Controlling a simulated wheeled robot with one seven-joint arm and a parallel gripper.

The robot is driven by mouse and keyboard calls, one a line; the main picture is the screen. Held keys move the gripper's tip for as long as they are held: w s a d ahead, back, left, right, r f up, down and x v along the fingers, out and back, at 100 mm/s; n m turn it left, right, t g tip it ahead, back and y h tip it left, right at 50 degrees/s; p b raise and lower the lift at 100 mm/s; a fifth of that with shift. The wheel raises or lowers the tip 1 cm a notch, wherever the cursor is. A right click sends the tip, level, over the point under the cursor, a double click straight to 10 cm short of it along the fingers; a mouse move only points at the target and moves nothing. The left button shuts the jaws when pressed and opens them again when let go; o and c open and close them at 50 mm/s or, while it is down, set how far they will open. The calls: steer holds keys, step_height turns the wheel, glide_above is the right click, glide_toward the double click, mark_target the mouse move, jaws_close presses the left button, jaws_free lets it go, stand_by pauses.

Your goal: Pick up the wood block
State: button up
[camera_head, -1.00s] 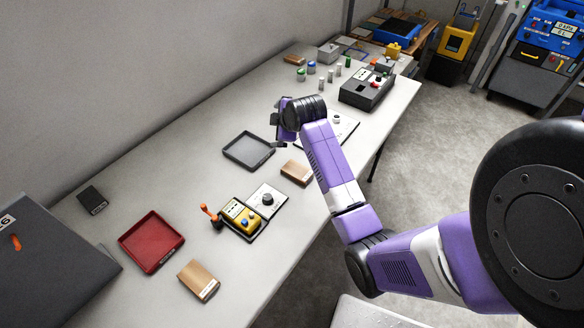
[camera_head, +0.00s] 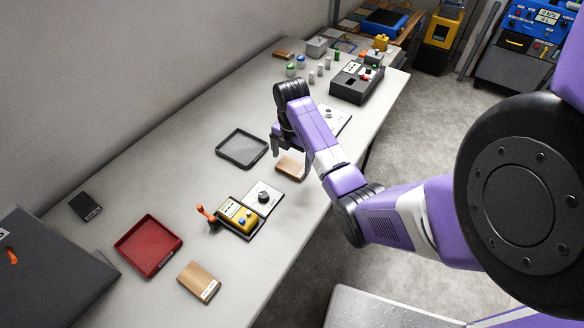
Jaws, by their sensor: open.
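A brown wood block (camera_head: 291,168) lies on the table near the right edge, between the dark grey tray and the board with a dial. My gripper (camera_head: 286,146) points down just above this block, jaws open. The far finger shows clearly, but the arm hides the other finger and part of the block. Whether a finger touches the block cannot be told. A second wood block (camera_head: 199,282) with a pale label lies at the near table edge. A small brown block (camera_head: 282,53) lies far back by the wall.
A dark grey tray (camera_head: 222,152) stands left of my gripper, a red tray (camera_head: 166,261) nearer. A yellow control box (camera_head: 238,216) with an orange-handled lever and a dial board (camera_head: 273,205) stand nearer than the block. A dark box with buttons (camera_head: 347,91) stands beyond.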

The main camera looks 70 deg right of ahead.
mark_target(291, 168)
steer(key=shift+a+f, duration=0.1)
steer(key=shift+f, duration=1.75)
steer(key=c, duration=1.1)
steer(key=shift+w, duration=0.1)
steer(key=shift+r, duration=0.1)
